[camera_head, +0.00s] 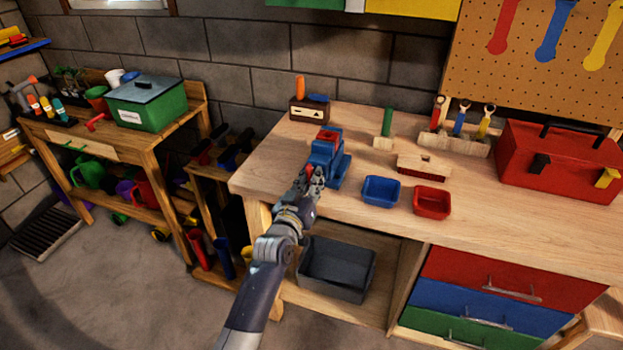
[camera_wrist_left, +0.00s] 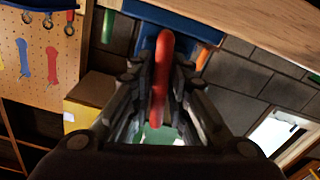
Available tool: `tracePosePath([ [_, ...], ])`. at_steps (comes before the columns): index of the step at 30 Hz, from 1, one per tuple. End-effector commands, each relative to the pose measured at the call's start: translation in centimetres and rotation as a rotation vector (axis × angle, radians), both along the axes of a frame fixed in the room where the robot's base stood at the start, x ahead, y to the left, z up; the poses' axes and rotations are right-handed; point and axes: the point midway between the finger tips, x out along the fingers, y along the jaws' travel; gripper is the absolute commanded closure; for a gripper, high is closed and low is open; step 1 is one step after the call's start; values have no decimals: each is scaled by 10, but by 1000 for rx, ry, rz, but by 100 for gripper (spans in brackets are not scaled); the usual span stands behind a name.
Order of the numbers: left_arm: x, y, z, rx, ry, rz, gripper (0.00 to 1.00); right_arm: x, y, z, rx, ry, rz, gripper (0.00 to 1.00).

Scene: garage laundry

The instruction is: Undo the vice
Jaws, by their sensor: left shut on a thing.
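The blue vice (camera_head: 327,157) stands on the left front part of the wooden workbench, with a reddish part on its top. My left gripper (camera_head: 311,178) is at the vice's near side. In the left wrist view its two fingers are closed on the red vice handle (camera_wrist_left: 162,75), which runs lengthwise between them. A blue part of the vice (camera_wrist_left: 180,22) shows just beyond the fingers in that view. Much of the handle is hidden by the gripper in the head view. My right gripper is not in view.
On the workbench (camera_head: 510,225) stand a blue bin (camera_head: 381,191), a red bin (camera_head: 432,202) and a red toolbox (camera_head: 560,162). A grey crate (camera_head: 337,268) sits on the shelf below. Bare benchtop lies right of the red bin.

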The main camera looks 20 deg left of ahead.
Motion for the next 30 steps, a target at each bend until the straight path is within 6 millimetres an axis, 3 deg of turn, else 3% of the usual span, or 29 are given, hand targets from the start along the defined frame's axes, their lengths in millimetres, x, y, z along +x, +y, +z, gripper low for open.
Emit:
tracePosePath([
  [1, 2, 1, 7, -6, -13, 2, 100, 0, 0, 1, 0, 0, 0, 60],
  [14, 2, 1, 8, -14, -16, 2, 100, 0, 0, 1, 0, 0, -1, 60],
  [15, 2, 1, 8, -13, -17, 2, 75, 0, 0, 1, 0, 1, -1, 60],
  [16, 2, 1, 8, -13, -17, 2, 68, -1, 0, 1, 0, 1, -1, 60],
  [30, -8, 0, 1, -11, -4, 0, 68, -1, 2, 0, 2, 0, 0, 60],
])
